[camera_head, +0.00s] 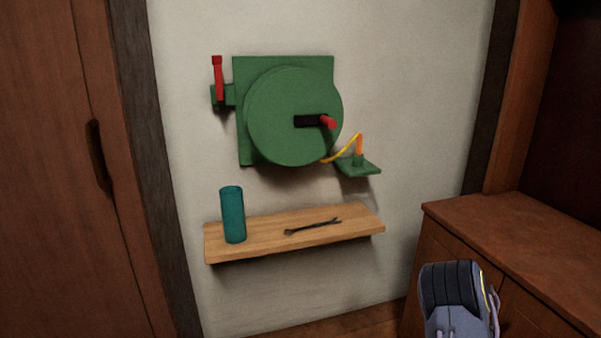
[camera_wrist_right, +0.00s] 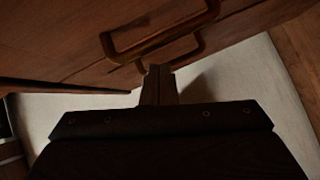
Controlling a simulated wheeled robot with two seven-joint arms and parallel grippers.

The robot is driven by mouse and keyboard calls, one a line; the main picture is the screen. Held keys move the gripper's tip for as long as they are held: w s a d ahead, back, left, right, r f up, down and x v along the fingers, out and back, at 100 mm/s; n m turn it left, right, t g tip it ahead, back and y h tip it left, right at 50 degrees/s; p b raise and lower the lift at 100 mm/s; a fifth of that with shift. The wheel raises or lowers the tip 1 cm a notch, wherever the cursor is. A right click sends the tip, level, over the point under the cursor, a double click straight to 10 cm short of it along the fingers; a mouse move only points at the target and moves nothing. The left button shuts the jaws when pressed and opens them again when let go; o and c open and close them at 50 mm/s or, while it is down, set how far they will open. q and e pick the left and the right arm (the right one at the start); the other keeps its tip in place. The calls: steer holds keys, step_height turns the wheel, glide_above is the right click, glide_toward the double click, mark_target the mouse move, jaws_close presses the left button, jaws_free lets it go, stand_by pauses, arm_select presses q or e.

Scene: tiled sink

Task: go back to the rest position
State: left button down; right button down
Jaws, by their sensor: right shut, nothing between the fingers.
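My right gripper (camera_wrist_right: 159,84) shows in the right wrist view with its fingers together and nothing between them. It is near the brown cabinet front (camera_wrist_right: 60,35) and its handles (camera_wrist_right: 160,40). I cannot tell whether it touches them. In the head view, a grey-blue part of my right arm (camera_head: 452,300) stands at the bottom right, in front of the cabinet; the gripper's fingers do not show there. My left arm and gripper are not in view.
A green wall unit (camera_head: 275,120) has a red lever (camera_head: 217,78) and a red-tipped crank (camera_head: 326,122). A small green bracket (camera_head: 358,167) holds a yellow cable. Below, a wooden shelf (camera_head: 265,231) bears a teal cylinder (camera_head: 233,215) and a dark wrench (camera_head: 312,227). A brown cabinet (camera_head: 520,250) stands right.

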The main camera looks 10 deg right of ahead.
steer(key=s+a+r+m+g+y, duration=0.15)
steer(key=a+r+m+y, duration=0.3)
steer(key=a, duration=0.55)
steer(key=s+a+r+m+g+y, duration=0.1)
steer(key=a+r+m+g+y, duration=0.35)
steer(key=a, duration=0.55)
steer(key=s+a+r+g+y, duration=0.1)
steer(key=s+a+r+y, duration=0.15)
steer(key=s+a, duration=0.5)
steer(key=s+a+r+g+y, duration=0.1)
steer(key=s+a+r+y, duration=0.15)
steer(key=s+a, duration=0.55)
step_height(320, 180, up, 31)
steer(key=d+p, duration=0.1)
steer(key=p, duration=2.9)
steer(key=shift+s+d+h+p, duration=0.15)
steer(key=shift+d+h+p, duration=0.1)
steer(key=shift+h+p, duration=0.1)
